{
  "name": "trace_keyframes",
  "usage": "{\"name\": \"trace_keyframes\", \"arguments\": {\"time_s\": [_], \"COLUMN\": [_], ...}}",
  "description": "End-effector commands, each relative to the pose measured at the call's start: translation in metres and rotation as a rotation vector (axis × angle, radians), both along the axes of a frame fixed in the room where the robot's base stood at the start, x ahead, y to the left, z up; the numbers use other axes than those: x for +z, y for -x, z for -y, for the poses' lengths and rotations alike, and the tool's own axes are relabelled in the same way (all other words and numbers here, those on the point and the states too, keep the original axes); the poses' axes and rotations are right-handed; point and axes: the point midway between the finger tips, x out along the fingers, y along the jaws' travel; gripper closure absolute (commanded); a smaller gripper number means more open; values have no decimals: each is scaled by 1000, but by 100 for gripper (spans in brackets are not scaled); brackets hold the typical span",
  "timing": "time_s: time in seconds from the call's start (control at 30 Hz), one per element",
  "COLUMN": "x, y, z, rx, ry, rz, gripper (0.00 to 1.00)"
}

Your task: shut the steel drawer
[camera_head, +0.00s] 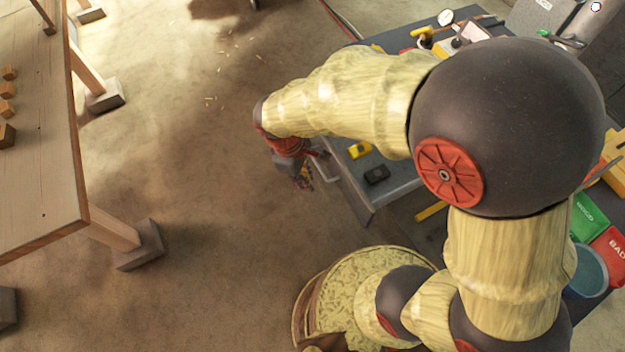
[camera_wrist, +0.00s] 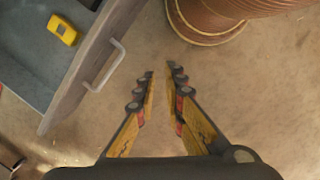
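My gripper (camera_head: 304,182) is just outside the drawer front in the head view. In the wrist view my gripper (camera_wrist: 163,70) has a narrow empty gap between its fingertips, to the right of the handle and apart from it in the picture.
A wooden table (camera_head: 40,170) with small blocks is at the left. Floor between table and drawer is clear. My arm hides part of the bench.

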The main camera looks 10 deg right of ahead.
Motion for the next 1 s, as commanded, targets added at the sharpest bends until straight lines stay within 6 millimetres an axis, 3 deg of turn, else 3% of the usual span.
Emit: {"name": "trace_keyframes", "arguments": {"time_s": [0.03, 0.1, 0.17, 0.33, 0.63, 0.77, 1.0], "x": [-33, -60, -72, -67, -72, -88, -135], "y": [-6, -18, -30, -66, -70, -71, -74], "z": [-7, -13, -16, -25, -24, -19, -8], "rx": [122, 292, 415, 681, 846, 844, 842], "ry": [26, 46, 56, 67, 70, 70, 69], "rz": [-38, -70, -84, -66, -89, -91, -91], "gripper": [94, 98, 100, 100, 100, 100, 100]}}
